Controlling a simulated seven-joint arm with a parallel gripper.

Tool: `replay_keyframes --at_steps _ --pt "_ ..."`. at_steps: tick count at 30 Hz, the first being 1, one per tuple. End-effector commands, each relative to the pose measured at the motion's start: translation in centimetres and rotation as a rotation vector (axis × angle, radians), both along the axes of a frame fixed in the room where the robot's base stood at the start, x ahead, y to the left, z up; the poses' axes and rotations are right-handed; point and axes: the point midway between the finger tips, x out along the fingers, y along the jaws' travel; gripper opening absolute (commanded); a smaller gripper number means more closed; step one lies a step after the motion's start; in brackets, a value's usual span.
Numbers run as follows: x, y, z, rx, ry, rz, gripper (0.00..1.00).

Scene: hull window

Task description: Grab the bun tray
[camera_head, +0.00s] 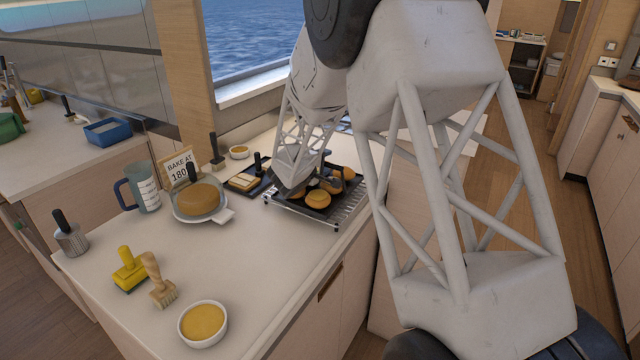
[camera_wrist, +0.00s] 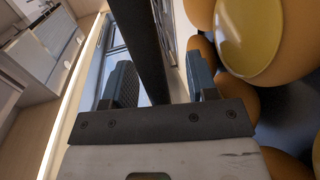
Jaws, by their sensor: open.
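The bun tray (camera_head: 309,211) is a dark, shallow tray holding several golden buns (camera_head: 318,199). It sits on a wire rack at the right edge of the counter. My gripper (camera_head: 287,188) is low at the tray's left side, and its fingertips are hard to make out there. In the wrist view my gripper (camera_wrist: 158,65) is open, with one dark finger on each side of a long dark bar (camera_wrist: 145,40), which looks like the tray's edge. Gaps show beside the bar; contact cannot be told. Large buns (camera_wrist: 262,40) fill the right of that view.
The wire rack (camera_head: 345,212) projects near the counter edge. A small dark board with a black knob (camera_head: 258,163) stands just left of the tray. A glass dish with a large bun (camera_head: 198,199) and a jug (camera_head: 143,188) are farther left. The front-middle counter (camera_head: 260,265) is clear.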

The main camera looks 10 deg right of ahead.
Motion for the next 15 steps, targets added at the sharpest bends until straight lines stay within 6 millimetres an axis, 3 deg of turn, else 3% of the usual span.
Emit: replay_keyframes --at_steps 15 --pt "-0.02 0.03 -0.01 0.000 0.000 0.000 0.51"
